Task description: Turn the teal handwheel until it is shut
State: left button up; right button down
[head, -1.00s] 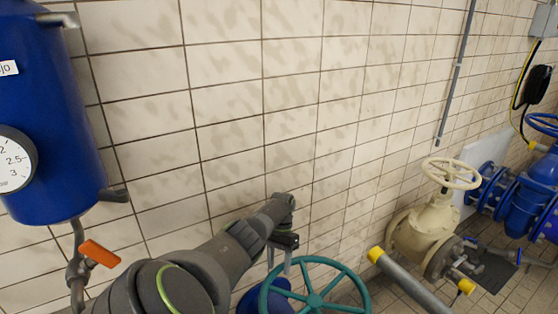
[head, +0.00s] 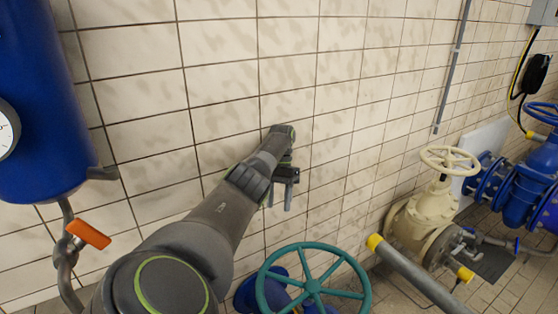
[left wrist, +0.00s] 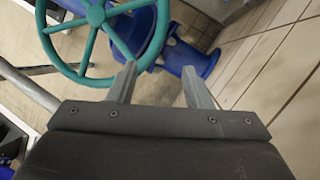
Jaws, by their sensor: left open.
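The teal handwheel (head: 313,285) is at the bottom centre of the head view, on a blue valve body (head: 250,292). It is spoked, and its whole rim shows except the lowest part. My left gripper (head: 279,205) is above the wheel's far left side, fingers pointing down, open and empty. In the left wrist view the teal handwheel (left wrist: 90,30) is at the top left, beyond the open fingers (left wrist: 163,85). The left finger overlaps the rim in that picture, but the head view shows the gripper apart from the wheel. My right gripper is not in view.
A tiled wall (head: 225,95) stands close behind my left arm. A grey pipe with yellow ends (head: 412,270) is right of the wheel. A cream valve (head: 425,215) and blue valves (head: 525,190) stand farther right. A blue tank (head: 40,120) and orange lever (head: 88,234) are at left.

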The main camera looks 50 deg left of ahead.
aim_at(313, 288)
jog(key=k+l, duration=1.2)
jog(key=l, duration=0.2)
